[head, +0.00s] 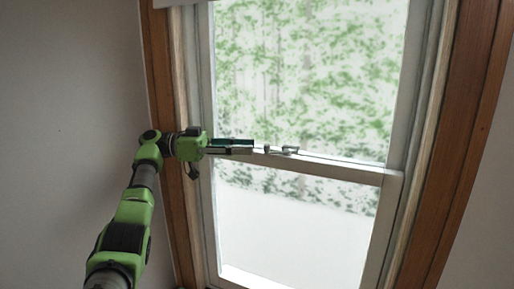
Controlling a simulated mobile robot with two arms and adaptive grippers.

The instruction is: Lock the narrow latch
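The narrow latch (284,150) is a small grey metal piece on the rail where the two window sashes meet. It shows in the head view, right of the picture's middle line. Its lever seems to lie along the rail toward the right, but it is too small to tell its exact position. My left gripper (251,147) points right along the rail, with its tips just left of the latch and seemingly a small gap between them. Whether its fingers are open or shut is unclear. My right gripper is out of view.
The white sash rail (335,168) runs across the window, sloping down to the right. Glass panes (300,70) lie above and below it. A brown wooden frame (462,120) borders the window, with a plain wall (65,110) at left. The space right of the latch is clear.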

